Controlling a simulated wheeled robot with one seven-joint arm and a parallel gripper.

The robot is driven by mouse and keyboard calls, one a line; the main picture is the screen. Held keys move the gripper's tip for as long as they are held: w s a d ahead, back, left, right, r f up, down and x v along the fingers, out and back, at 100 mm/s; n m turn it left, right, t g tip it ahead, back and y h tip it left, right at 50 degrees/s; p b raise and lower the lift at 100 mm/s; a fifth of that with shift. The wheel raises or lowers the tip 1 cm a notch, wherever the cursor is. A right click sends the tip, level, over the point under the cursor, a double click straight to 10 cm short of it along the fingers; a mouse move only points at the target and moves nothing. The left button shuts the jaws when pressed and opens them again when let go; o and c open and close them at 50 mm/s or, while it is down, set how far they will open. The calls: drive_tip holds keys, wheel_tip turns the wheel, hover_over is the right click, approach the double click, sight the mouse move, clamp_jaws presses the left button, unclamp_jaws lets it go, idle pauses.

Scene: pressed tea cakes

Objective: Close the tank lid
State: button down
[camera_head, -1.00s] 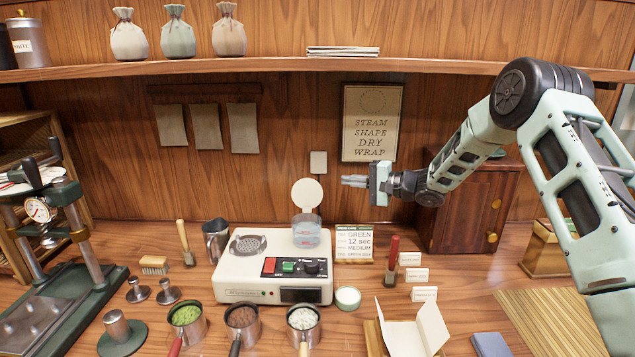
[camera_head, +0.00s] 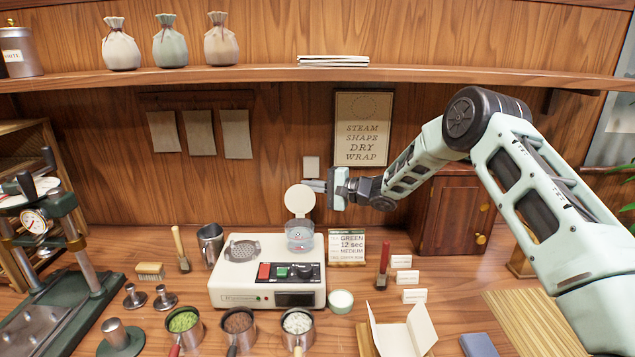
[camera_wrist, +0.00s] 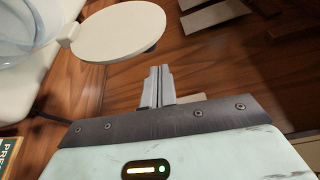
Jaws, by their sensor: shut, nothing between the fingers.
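The tank (camera_head: 300,238) is a clear cup with bluish water at the back right of the white steamer (camera_head: 232,293). Its round cream lid (camera_head: 299,199) stands open, upright above the tank's back rim. My gripper (camera_head: 312,185) is shut and empty, at the height of the lid's top, and in the head view its fingertips reach just to the right of the lid or behind it; I cannot tell if they touch. In the wrist view the shut fingers (camera_wrist: 158,85) are apart from the lid (camera_wrist: 118,32), which is ahead and to the left, with the tank (camera_wrist: 30,30) beyond it.
A sign card (camera_head: 347,247) stands right of the steamer, and a small white-topped jar (camera_head: 341,298) is in front of it. Three handled cups, one with green leaf (camera_head: 184,322), line the front. A shelf (camera_head: 300,75) runs above my arm.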

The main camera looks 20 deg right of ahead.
sight(310, 193)
drive_tip(key=shift+s+a+r, duration=0.1)
drive_tip(key=shift+s+a, duration=0.15)
drive_tip(key=shift+s, duration=0.25)
drive_tip(key=shift+s+a+r, duration=0.1)
drive_tip(key=shift+s+a, duration=0.1)
drive_tip(key=shift+s, duration=0.25)
drive_tip(key=shift+s+a+r+n, duration=0.15)
drive_tip(key=shift+s+n, duration=0.15)
drive_tip(key=shift+n, duration=0.3)
drive_tip(key=s+n+y+b, duration=0.1)
drive_tip(key=n+b, duration=0.1)
drive_tip(key=s+a+n+y+b, duration=0.1)
drive_tip(key=s+n+b, duration=0.1)
drive_tip(key=n, duration=0.1)
drive_tip(key=s+r+n+t+y+b, duration=0.1)
drive_tip(key=n+b, duration=0.2)
drive_tip(key=shift+s+a, duration=0.15)
drive_tip(key=shift+s, duration=0.2)
drive_tip(key=shift+s+a+r, duration=0.1)
drive_tip(key=shift+s+a, duration=0.05)
drive_tip(key=shift+s, duration=0.25)
